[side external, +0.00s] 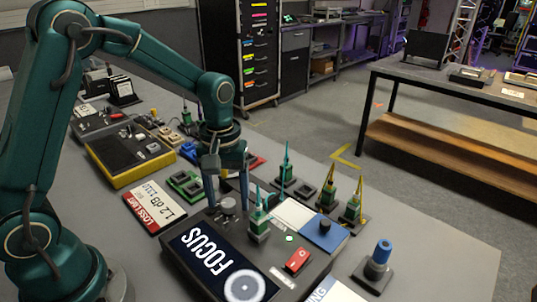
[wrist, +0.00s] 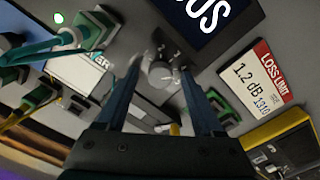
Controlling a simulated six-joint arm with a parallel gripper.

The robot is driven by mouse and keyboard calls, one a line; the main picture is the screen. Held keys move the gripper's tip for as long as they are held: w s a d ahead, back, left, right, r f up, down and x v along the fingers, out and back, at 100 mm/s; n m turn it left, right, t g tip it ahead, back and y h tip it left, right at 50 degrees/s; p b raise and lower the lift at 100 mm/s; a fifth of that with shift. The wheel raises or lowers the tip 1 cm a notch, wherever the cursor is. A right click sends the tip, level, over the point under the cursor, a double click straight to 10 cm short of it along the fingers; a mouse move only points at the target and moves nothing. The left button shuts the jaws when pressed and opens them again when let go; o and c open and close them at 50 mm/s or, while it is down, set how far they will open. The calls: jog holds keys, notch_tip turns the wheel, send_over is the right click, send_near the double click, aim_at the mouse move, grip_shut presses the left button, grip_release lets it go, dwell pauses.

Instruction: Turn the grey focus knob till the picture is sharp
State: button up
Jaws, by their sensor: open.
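The grey focus knob (side external: 228,207) is a small round knob on the dark console (side external: 312,271), behind its screen. In the wrist view the knob (wrist: 160,74) shows between my fingertips, with small marks around it. My gripper (side external: 228,203) is open, pointing down, one finger on each side of the knob. In the wrist view my gripper (wrist: 158,68) shows gaps between both fingers and the knob. I cannot tell the exact fingertip height. The screen (side external: 217,258) reads FOCUS in white, with a pale round pattern (side external: 244,286) too small to judge for sharpness.
A red rocker switch (side external: 297,260) and a green light (side external: 289,238) are on the console. Green connectors with upright cables (side external: 258,222) stand close right of my gripper. A LOSS LIMIT card (side external: 160,206) lies left. A blue-capped post (side external: 379,262) stands at the right.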

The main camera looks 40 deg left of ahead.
grip_shut()
jog(key=shift+m, duration=0.3)
jog(key=m, duration=0.3)
jog(key=shift+m, duration=2.2)
grip_release()
